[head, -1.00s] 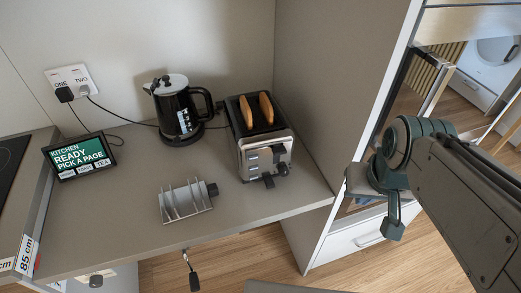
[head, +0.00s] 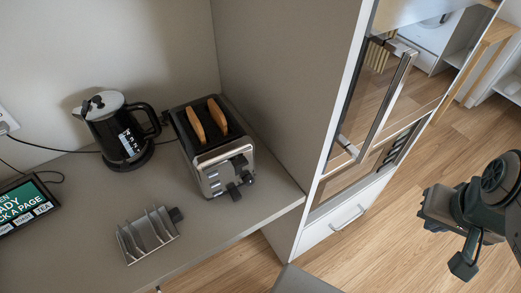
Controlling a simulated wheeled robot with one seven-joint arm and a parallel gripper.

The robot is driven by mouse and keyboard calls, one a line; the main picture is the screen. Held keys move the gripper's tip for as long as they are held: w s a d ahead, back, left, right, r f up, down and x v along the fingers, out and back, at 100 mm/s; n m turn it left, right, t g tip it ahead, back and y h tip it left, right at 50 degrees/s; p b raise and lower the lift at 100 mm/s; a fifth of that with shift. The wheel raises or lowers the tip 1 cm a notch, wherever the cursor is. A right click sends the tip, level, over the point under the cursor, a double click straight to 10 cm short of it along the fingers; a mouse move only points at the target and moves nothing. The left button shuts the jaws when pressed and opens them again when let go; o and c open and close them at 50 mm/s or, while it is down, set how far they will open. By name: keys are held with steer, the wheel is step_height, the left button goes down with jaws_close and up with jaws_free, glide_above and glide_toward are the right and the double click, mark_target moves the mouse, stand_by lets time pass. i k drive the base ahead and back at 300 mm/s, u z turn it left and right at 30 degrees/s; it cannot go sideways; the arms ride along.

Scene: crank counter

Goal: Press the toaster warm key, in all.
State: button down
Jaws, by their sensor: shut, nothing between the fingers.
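The toaster (head: 212,178), silver with a black top, stands at the right end of the counter with two slices of toast (head: 207,121) in its slots. Its front faces me, with a dark lever and a knob at the right and a column of small keys at the left. The key labels are too small to read. My gripper (head: 462,268) hangs at the far right over the floor, well apart from the toaster and lower than the cabinet handle. It is shut and empty.
A black kettle (head: 118,133) stands left of the toaster. A metal toast rack (head: 148,236) sits in front, near the counter edge. A screen (head: 22,205) is at the left. A tall cabinet with an oven door (head: 365,110) stands between the toaster and my arm.

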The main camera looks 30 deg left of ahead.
mark_target(215, 185)
steer(key=z, duration=0.1)
steer(key=k, duration=0.7)
steer(key=u, duration=1)
